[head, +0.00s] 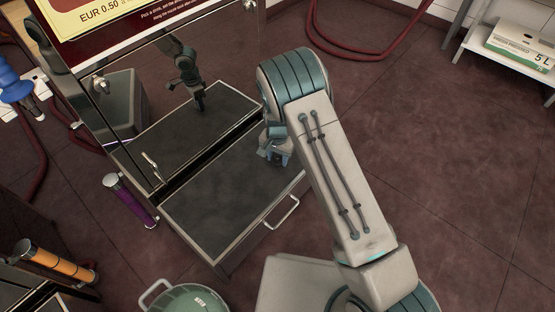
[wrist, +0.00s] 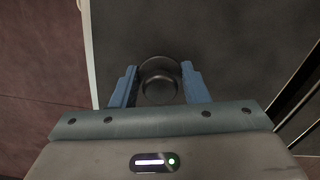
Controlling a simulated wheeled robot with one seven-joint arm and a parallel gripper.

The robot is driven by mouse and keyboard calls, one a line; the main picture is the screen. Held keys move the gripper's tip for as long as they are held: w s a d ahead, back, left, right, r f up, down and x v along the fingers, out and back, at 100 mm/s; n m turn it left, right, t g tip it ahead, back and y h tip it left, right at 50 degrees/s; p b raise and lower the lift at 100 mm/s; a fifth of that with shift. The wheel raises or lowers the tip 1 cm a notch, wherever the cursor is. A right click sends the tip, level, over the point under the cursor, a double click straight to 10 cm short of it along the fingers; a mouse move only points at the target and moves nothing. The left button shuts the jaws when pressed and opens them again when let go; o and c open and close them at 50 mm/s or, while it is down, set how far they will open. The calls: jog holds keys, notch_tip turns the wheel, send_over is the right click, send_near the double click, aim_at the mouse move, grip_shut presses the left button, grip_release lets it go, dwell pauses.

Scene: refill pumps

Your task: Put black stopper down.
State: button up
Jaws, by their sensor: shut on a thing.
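The black stopper (wrist: 159,82) is a round dark piece between the two blue fingers of my gripper (wrist: 159,88) in the wrist view. My gripper is shut on it. In the head view my gripper (head: 275,157) is over the right part of a pulled-out, dark-topped drawer (head: 215,205). My arm and fingers hide the stopper there. I cannot tell whether the stopper touches the dark surface.
The drawer has a silver front handle (head: 281,212). A shiny machine front (head: 150,90) behind it mirrors my arm. A purple cylinder (head: 130,200) and an orange one (head: 55,262) are at left. A green pot (head: 188,298) stands near. The drawer's left part is clear.

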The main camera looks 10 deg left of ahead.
aim_at(278, 155)
jog(key=shift+f, duration=0.2)
jog(key=o, duration=0.9)
jog(key=shift+o, duration=0.2)
jog(key=shift+r, duration=0.1)
notch_tip(278, 155, up, 12)
jog(key=p, duration=0.4)
jog(key=shift+r, duration=0.15)
